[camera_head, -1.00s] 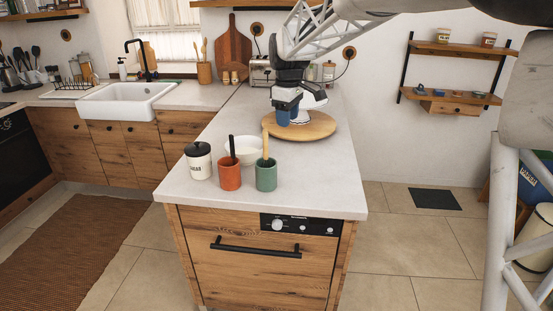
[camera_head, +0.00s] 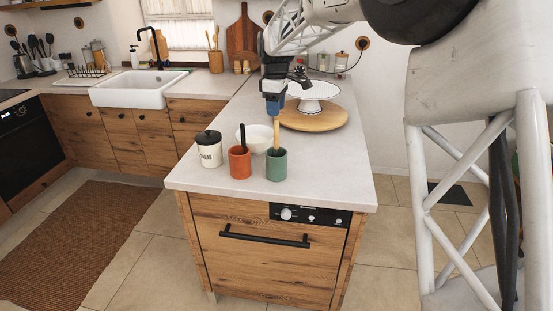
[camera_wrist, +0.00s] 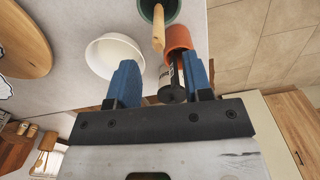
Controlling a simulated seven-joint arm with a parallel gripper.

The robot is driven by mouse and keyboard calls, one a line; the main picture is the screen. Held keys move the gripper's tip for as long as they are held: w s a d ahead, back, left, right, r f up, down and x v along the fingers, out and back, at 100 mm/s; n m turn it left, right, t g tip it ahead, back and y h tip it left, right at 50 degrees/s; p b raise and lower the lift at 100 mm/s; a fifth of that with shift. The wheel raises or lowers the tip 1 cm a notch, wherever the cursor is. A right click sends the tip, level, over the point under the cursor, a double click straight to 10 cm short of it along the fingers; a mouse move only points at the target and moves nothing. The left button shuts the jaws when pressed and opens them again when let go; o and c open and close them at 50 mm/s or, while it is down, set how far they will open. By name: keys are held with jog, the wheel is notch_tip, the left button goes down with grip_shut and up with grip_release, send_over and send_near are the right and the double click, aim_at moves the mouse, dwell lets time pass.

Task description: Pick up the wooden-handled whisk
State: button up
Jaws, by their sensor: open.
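The wooden-handled whisk (camera_head: 276,134) stands in a green cup (camera_head: 277,167) near the front edge of the counter. Only its pale handle shows; its head is hidden in the cup. In the wrist view the handle (camera_wrist: 158,30) rises from the green cup (camera_wrist: 146,10) at the top. My gripper (camera_head: 273,106) points down just above the handle's top in the head view. In the wrist view my gripper (camera_wrist: 161,72) has its two blue fingers apart, with nothing held. The handle's tip lies just beyond the fingertips there.
An orange cup (camera_head: 240,164) with a black-handled utensil stands left of the green cup. A white bowl (camera_head: 257,137) is behind them and a black-lidded jar (camera_head: 210,151) at the left. A round wooden board (camera_head: 318,120) with a white stand (camera_head: 318,91) lies farther back.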

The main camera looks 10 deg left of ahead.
jog(key=shift+f, duration=1.1)
jog(key=shift+f, duration=0.1)
send_over(276, 149)
jog(key=shift+w+f, duration=0.15)
jog(key=shift+f, duration=1.1)
jog(key=shift+w+f, duration=0.15)
jog(key=shift+f, duration=1.1)
jog(key=shift+c, duration=0.3)
grip_shut()
